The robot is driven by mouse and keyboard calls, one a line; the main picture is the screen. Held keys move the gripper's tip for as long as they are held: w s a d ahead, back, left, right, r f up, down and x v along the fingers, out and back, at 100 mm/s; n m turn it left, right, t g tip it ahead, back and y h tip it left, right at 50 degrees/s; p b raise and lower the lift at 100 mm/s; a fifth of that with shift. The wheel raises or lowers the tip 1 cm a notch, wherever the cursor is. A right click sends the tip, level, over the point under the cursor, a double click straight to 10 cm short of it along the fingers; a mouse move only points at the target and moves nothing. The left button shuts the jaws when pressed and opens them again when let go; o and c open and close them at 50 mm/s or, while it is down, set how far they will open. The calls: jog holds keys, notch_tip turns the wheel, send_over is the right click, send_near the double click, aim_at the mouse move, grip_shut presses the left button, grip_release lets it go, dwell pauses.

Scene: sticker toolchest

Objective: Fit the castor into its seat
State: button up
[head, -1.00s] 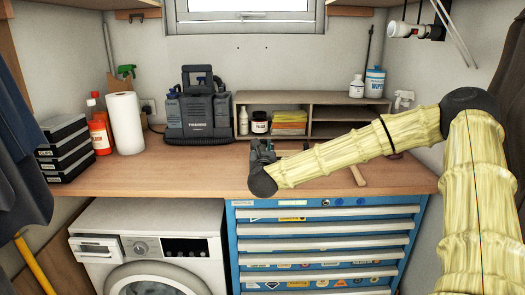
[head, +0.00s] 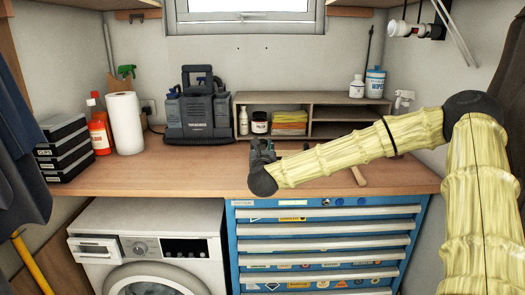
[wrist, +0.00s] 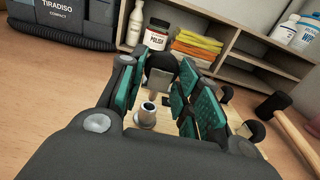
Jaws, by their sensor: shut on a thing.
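My gripper (wrist: 162,72) is shut on the castor (wrist: 162,62), which has a black wheel and a pale metal bracket between the teal finger pads. In the head view my gripper (head: 262,152) is low over the bench, mostly hidden by my wrist. A metal tube with a round flange (wrist: 147,116), apparently the seat, stands on a pale wooden board (wrist: 143,135) between the fingers, nearer the wrist camera. I cannot tell whether the castor touches it. Two more dark castors (wrist: 225,93) and (wrist: 254,130) show at the board's right side.
A mallet (wrist: 275,106) lies right of the board; its handle (head: 359,176) shows in the head view. A grey shelf (head: 345,113) with bottles and cloths stands behind, and a dark machine (head: 198,112) at back left.

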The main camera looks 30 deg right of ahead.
jog(key=shift+f+b, duration=1.2)
jog(key=shift+b, duration=0.1)
dwell(0.4)
jog(key=o, duration=1.1)
jog(key=shift+o, duration=0.2)
jog(key=v, duration=1.2)
jog(key=shift+d, duration=0.1)
